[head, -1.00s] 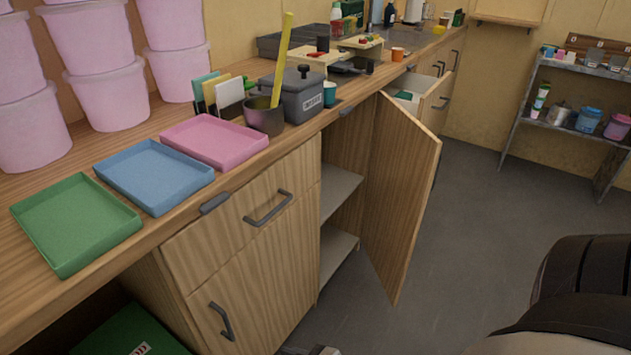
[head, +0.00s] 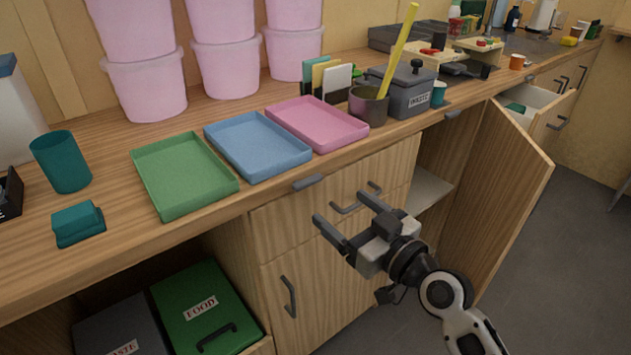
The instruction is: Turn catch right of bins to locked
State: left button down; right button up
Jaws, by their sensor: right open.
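A grey catch (head: 308,182) sits on the counter's front edge, above the drawer and to the right of the bins. It lies lengthwise along the edge; its locked or unlocked marking cannot be made out. The green FOOD bin (head: 207,309) and a dark grey bin (head: 122,328) stand in the open bay below the counter. My right gripper (head: 340,208) is open and empty, in front of the drawer, below and right of the catch, apart from it. It partly hides the drawer handle (head: 345,208). My left gripper is out of view.
A similar grey catch (head: 453,114) sits farther right on the edge. A cupboard door (head: 500,195) stands open right of my gripper. Green (head: 183,175), blue (head: 257,145) and pink (head: 316,124) trays lie on the counter behind the catch. A teal cup (head: 62,162) stands left.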

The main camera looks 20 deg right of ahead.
aim_at(310, 183)
jog(key=x, duration=0.9)
jog(key=shift+f+p, duration=0.1)
jog(key=shift+p, duration=0.3)
jog(key=shift+s, duration=0.1)
jog(key=c, duration=1)
